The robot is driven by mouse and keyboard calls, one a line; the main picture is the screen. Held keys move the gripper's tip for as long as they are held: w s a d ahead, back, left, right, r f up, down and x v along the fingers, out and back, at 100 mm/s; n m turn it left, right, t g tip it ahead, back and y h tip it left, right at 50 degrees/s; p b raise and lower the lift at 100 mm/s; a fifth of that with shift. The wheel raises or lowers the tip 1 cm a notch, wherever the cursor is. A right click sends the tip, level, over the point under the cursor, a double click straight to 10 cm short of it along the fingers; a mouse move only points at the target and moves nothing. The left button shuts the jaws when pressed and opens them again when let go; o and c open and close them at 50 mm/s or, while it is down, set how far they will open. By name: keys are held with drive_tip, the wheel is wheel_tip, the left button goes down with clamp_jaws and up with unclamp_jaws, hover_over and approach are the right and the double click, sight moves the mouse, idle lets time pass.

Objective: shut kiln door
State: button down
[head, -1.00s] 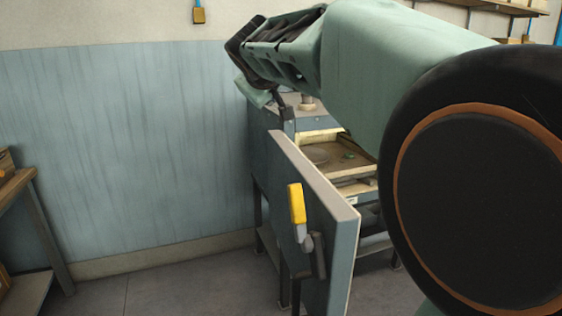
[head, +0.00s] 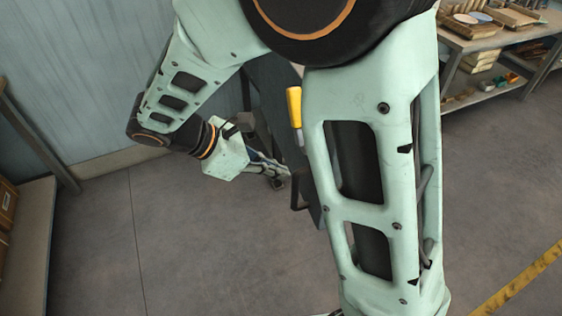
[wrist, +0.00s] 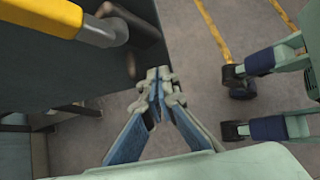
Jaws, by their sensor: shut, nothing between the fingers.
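The kiln door (head: 268,92) is a dark grey-blue panel, seen partly behind my arm in the head view. Its yellow-gripped handle (head: 294,106) stands out on its face. In the wrist view the door (wrist: 60,75) fills the upper left, with the yellow handle (wrist: 70,20) at the top. My gripper (head: 279,178) is low beside the door, below the handle. In the wrist view its fingertips (wrist: 158,88) meet, empty, close to the door's edge; whether they touch it I cannot tell. My arm hides the kiln body and the door's angle.
A shelf unit (head: 25,240) stands at the left. A workbench (head: 470,30) with trays and plates stands at the back right. A yellow floor stripe (head: 515,280) runs at the lower right. The grey floor left of the door is clear.

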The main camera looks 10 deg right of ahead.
drive_tip(key=w+d+f, duration=0.2)
drive_tip(key=d+f, duration=0.3)
drive_tip(key=d, duration=0.4)
idle(0.3)
